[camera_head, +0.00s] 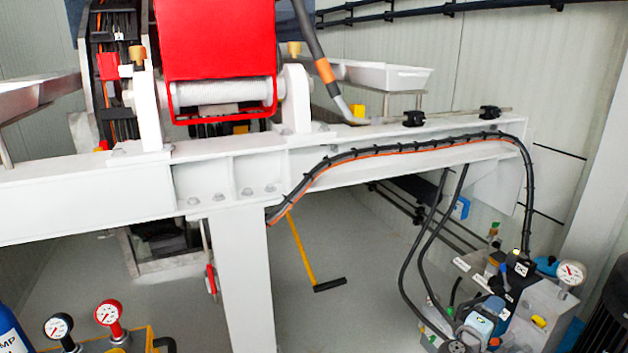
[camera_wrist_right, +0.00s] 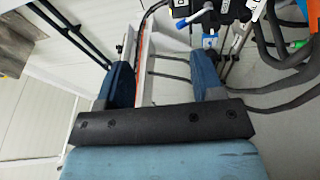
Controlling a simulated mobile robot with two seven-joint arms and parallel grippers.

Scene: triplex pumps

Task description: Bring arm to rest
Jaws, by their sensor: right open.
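My right gripper (camera_wrist_right: 165,80) shows in the right wrist view. Its two blue fingers stand wide apart on a black bar, with nothing between them. Past the fingers are a white beam edge with an orange line and dark hoses. A valve block with a blue lever (camera_wrist_right: 204,17) is at the top of that view, beyond the fingers and apart from them. In the head view I cannot clearly make out the right gripper. My left gripper is not in view.
A white steel frame (camera_head: 90,188) crosses the head view, carrying a red guard (camera_head: 217,38). Black hoses run down to a valve and gauge unit (camera_head: 540,300) at the lower right. Gauges (camera_head: 109,313) stand at the lower left. Open floor (camera_head: 370,285) lies under the frame.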

